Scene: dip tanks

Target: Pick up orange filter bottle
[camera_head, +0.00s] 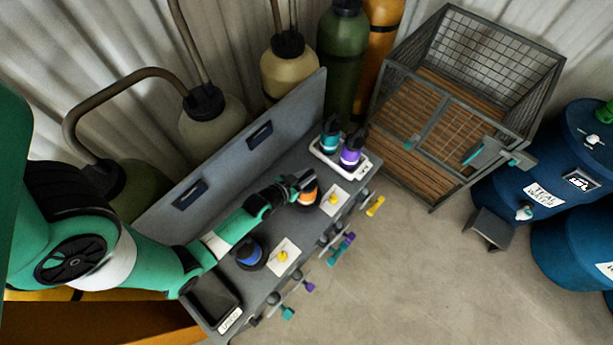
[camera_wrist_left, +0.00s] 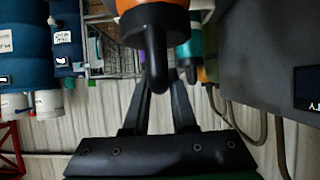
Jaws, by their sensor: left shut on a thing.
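The orange filter bottle (camera_head: 308,197) stands at the far part of the grey bench, with a black top. My left arm reaches over the bench from the left, and my left gripper (camera_head: 297,184) is at the bottle's top. In the left wrist view the bottle's orange body (camera_wrist_left: 135,4) and black cap show at the top edge. Its black spout hangs between the two fingers of my left gripper (camera_wrist_left: 160,85), which is shut on it. The fingers hide part of the bottle in the head view. My right gripper is not in view.
A blue bottle (camera_head: 250,253) stands nearer on the bench (camera_head: 280,222). A white tray (camera_head: 327,160) holds a teal bottle (camera_head: 330,136) and a purple bottle (camera_head: 351,150). A dark tray (camera_head: 212,297) sits at the near end. Valves line the right edge; a wire cage (camera_head: 440,160) stands beyond.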

